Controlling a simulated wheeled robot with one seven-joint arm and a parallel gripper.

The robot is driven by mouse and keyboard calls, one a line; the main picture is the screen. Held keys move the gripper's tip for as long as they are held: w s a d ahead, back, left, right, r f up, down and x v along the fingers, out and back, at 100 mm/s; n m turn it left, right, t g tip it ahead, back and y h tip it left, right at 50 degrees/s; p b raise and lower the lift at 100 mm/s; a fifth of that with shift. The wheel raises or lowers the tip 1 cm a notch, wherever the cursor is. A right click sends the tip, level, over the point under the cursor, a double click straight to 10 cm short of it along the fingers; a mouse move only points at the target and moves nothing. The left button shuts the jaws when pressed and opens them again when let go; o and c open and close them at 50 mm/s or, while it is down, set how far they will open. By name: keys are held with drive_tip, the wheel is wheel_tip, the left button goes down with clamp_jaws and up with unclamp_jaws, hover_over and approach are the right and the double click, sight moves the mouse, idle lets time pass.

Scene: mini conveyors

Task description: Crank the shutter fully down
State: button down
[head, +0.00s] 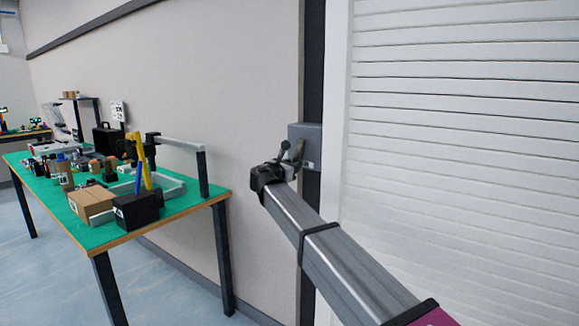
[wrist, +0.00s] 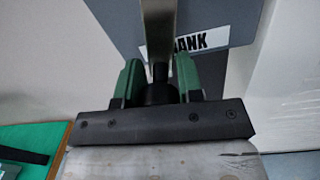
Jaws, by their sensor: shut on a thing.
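The white slatted shutter (head: 465,130) fills the right side of the head view, and its slats run down to the bottom of the frame. Its lower edge is out of view. A grey crank box (head: 309,133) is mounted on the dark post left of the shutter. The box also shows in the wrist view (wrist: 215,20), with a label partly reading "ANK". My gripper (wrist: 160,88) has its green fingers shut on the dark crank knob (wrist: 160,90). A metal crank arm (wrist: 159,30) runs up from the knob. In the head view my gripper (head: 290,160) is at the box.
A green-topped table (head: 185,205) stands at the left along the wall, bearing cardboard boxes, a black box with yellow and blue tools, and several small items. The floor (head: 60,275) in front of it is clear. A second table is far left.

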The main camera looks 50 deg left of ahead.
drive_tip(key=d+n, duration=0.1)
drive_tip(key=n, duration=0.1)
drive_tip(key=w+d+n, duration=0.1)
drive_tip(key=n, duration=0.1)
drive_tip(key=shift+d+f, duration=0.1)
drive_tip(key=shift+d, duration=0.3)
drive_tip(key=shift+w+d+r+n, duration=0.2)
drive_tip(key=shift+d+n, duration=0.4)
drive_tip(key=shift+n, duration=0.3)
drive_tip(key=shift+w+d+r+n, duration=0.15)
drive_tip(key=shift+d+n, duration=0.4)
drive_tip(key=shift+n, duration=0.35)
drive_tip(key=c, duration=0.8)
unclamp_jaws()
drive_tip(key=shift+f, duration=0.1)
drive_tip(key=shift+s+d, duration=0.1)
drive_tip(key=v, duration=1)
drive_tip(key=shift+s, duration=0.35)
